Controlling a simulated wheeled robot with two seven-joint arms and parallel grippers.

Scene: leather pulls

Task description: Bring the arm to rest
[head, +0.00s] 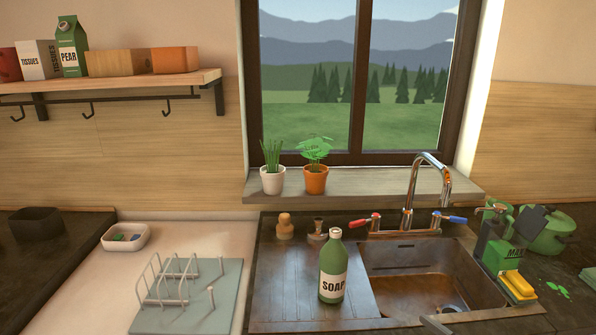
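The task names no other object. A green soap bottle (332,268) stands upright on the drainboard (285,290), left of the sink basin (400,285). Nothing is seen holding it.
A tap (408,195) with red and blue handles rises behind the basin. A dish rack (180,285) stands on the left counter. Potted plants (315,180) line the sill.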

